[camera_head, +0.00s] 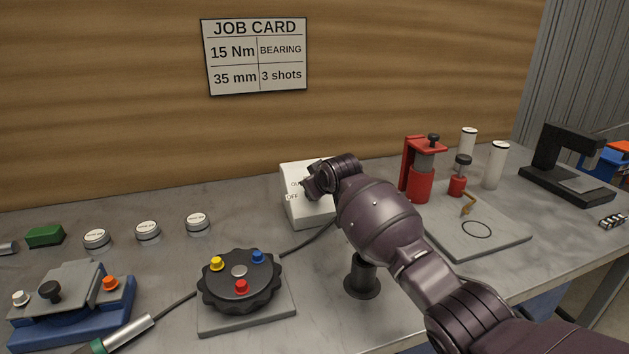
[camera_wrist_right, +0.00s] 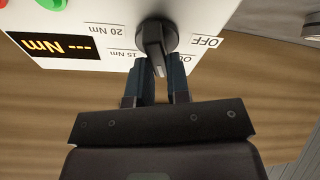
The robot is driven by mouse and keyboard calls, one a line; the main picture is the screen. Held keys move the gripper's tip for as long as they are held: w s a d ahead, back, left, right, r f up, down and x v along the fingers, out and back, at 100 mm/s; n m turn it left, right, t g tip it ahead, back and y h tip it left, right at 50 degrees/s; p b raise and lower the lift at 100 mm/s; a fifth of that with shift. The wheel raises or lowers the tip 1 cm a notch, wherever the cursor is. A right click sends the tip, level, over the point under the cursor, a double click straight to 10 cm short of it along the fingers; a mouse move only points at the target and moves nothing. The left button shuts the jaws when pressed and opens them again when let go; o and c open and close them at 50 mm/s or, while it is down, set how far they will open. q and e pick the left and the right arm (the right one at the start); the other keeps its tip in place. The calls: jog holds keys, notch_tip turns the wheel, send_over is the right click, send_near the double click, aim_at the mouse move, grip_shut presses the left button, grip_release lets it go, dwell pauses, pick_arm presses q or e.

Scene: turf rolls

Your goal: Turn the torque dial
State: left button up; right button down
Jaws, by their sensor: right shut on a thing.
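The torque dial (camera_wrist_right: 155,40) is a black knob on the face of a white box (camera_wrist_right: 110,12). In the right wrist view the labels OFF, 15 Nm and 20 Nm surround it, and a display shows dashes and Nm in orange. My right gripper (camera_wrist_right: 164,68) is shut on the dial's raised grip, one finger on each side. In the head view the white box (camera_head: 303,209) stands on the bench, and my right gripper (camera_head: 314,187) covers the dial. My left gripper is not in view.
A job card (camera_head: 254,56) on the wall reads 15 Nm, BEARING, 35 mm, 3 shots. A black turret (camera_head: 239,293) with coloured knobs stands left of my arm. A red press (camera_head: 419,182) and a black stand (camera_head: 362,278) are near the arm.

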jog(key=m, duration=0.1)
jog(key=m+p, duration=0.2)
jog(key=m, duration=0.1)
jog(key=shift+r+h, duration=0.3)
jog(key=m+p, duration=0.1)
jog(key=m, duration=0.2)
jog(key=shift+d+f+h+p, duration=0.1)
jog(key=shift+h+p, duration=0.2)
jog(key=shift+h, duration=0.1)
jog(key=m, duration=0.3)
jog(key=shift+d+f+m+h+p, duration=0.1)
jog(key=shift+f+m+h+p, duration=0.05)
jog(key=shift+m+h+p, duration=0.2)
jog(key=shift+d+f+m+h, duration=0.1)
jog(key=shift+m+h, duration=0.35)
jog(key=shift+m, duration=1.1)
jog(key=c, duration=1.1)
grip_release()
